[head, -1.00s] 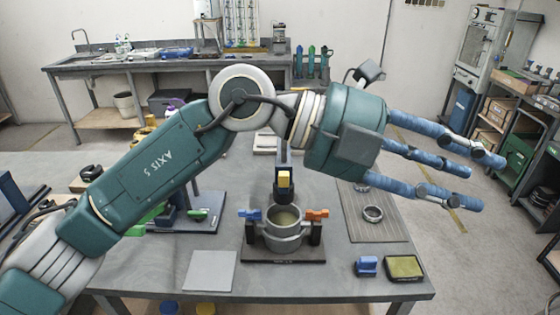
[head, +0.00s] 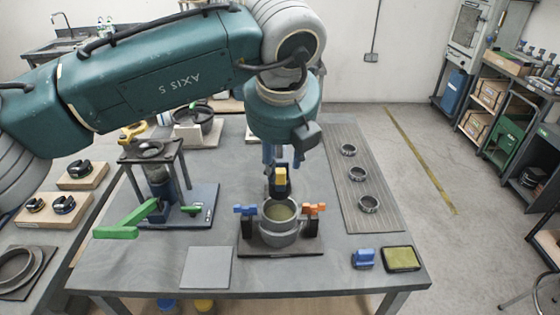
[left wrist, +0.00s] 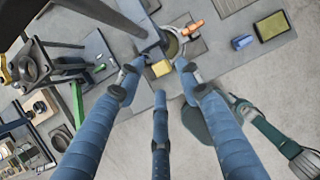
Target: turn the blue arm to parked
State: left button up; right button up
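The blue arm (head: 245,209) is a short lever at the left side of a round grey pot (head: 280,232), on a dark stand. A matching orange arm (head: 314,208) sits on the pot's right side. The yellow block (left wrist: 161,68) and orange arm (left wrist: 193,27) show there; I cannot make out the blue arm, which the fingers may hide. My right gripper is not seen.
A green lever (head: 117,232) and a metal stand (head: 160,190) are on the left. A grey square plate (head: 207,268) lies in front. A blue block (head: 363,258) and a yellow-green pad (head: 401,258) lie front right. Rings (head: 368,203) lie on a mat at right.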

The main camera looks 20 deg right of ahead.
aim_at(277, 170)
pick_arm(q)
jog(key=shift+p+x, duration=0.35)
jog(key=shift+x, duration=1.3)
jog(key=shift+s+r, duration=0.1)
grip_shut()
jog(key=shift+w+a+b, duration=0.2)
jog(key=shift+a+b, duration=0.05)
jog(key=shift+b, duration=0.1)
